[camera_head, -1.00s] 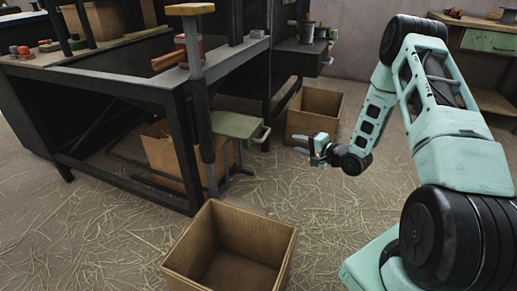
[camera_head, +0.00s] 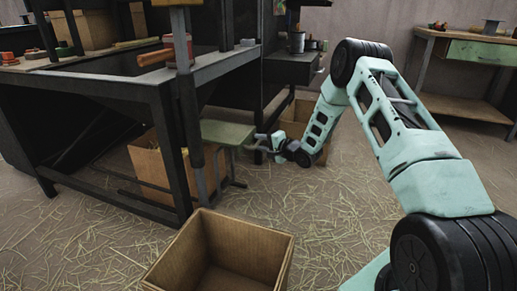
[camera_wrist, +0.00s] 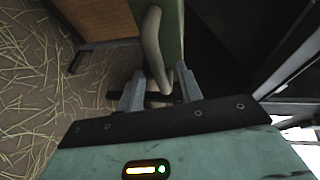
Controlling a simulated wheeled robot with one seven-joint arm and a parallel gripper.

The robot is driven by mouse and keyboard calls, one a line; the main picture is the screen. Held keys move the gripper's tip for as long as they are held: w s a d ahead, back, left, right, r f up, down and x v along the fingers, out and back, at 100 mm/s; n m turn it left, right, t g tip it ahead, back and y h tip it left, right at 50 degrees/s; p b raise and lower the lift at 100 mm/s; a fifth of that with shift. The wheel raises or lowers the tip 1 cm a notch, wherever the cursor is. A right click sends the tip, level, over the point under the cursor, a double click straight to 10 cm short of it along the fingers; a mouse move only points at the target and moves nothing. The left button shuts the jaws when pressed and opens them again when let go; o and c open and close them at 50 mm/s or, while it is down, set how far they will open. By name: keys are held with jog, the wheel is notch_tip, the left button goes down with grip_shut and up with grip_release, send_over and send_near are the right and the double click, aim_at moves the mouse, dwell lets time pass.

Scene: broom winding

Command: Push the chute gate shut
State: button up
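The chute gate appears to be the green panel (camera_head: 228,133) at the side of the dark bench, with a pale bar handle on its outer side. In the wrist view its green face (camera_wrist: 172,28) and curved handle (camera_wrist: 153,45) are close in front of me. My gripper (camera_head: 262,143) is at the handle's side of the panel. In the wrist view my gripper (camera_wrist: 160,80) has its two fingers apart, with the handle's near end between them and gaps on both sides. I cannot tell whether a finger touches the handle.
A dark workbench (camera_head: 95,84) stands at left, with a cardboard box (camera_head: 150,168) under it. An open cardboard box (camera_head: 205,250) stands on the floor in front. Another box (camera_head: 300,112) is behind my gripper. Straw-strewn floor (camera_head: 340,205) is clear at centre right.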

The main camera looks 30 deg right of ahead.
aim_at(222, 135)
jog(key=shift+x, duration=0.95)
grip_shut()
jog(key=w+a, duration=0.6)
jog(key=w, duration=0.1)
jog(key=w+a, duration=0.3)
jog(key=w, duration=0.1)
jog(key=shift+w+p, duration=0.25)
jog(key=shift+p, duration=0.15)
jog(key=shift+w+a, duration=0.2)
jog(key=shift+w, duration=0.1)
jog(key=shift+r, duration=0.1)
grip_release()
jog(key=shift+a, duration=0.1)
jog(key=shift+w, duration=0.1)
